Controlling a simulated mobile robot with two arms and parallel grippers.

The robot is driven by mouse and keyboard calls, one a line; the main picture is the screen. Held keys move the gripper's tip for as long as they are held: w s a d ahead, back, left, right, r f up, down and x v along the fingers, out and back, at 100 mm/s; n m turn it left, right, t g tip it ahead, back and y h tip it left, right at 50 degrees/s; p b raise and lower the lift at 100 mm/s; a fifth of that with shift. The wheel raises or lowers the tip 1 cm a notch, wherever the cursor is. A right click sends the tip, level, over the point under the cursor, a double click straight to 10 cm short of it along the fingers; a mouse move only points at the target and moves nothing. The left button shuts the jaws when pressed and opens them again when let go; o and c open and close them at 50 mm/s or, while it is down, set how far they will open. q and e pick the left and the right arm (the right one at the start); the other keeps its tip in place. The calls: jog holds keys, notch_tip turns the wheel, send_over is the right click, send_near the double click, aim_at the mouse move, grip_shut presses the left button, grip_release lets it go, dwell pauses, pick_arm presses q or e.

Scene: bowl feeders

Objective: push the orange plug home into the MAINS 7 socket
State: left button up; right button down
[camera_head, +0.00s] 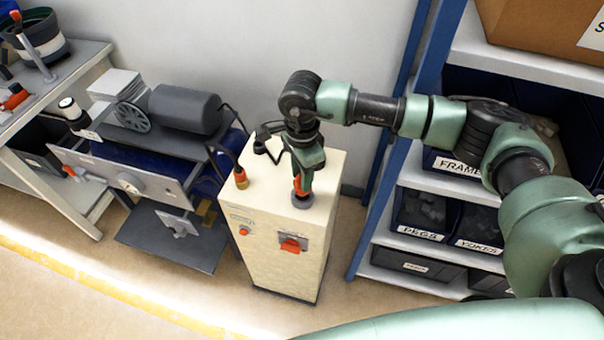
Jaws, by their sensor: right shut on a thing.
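The orange plug (299,187) is in my right gripper (301,178), which points down over the top of a cream cabinet (270,205). The jaws are shut on the plug and hide part of it. Right under the plug is a round grey socket (302,201) near the cabinet top's front right corner. The plug is upright and its lower end meets the socket; I cannot tell how deep it sits. No MAINS 7 lettering is readable. My left gripper is not in view.
A second orange connector (240,177) with a black cable stands at the cabinet top's left edge. The cabinet front has a red-orange switch (292,244). A motor bench (185,110) stands left, a blue-posted shelf with bins (422,213) right. The floor in front is clear.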

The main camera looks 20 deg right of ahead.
jog(key=shift+f+b, duration=0.2)
jog(key=shift+b, duration=0.6)
dwell(0.8)
jog(key=shift+f+b, duration=1.25)
jog(key=shift+b, duration=0.05)
dwell(0.5)
jog(key=c, duration=0.8)
grip_release()
jog(key=shift+o, duration=0.2)
jog(key=shift+r, duration=0.2)
jog(key=shift+r+p, duration=1.55)
jog(key=shift+r, duration=1.95)
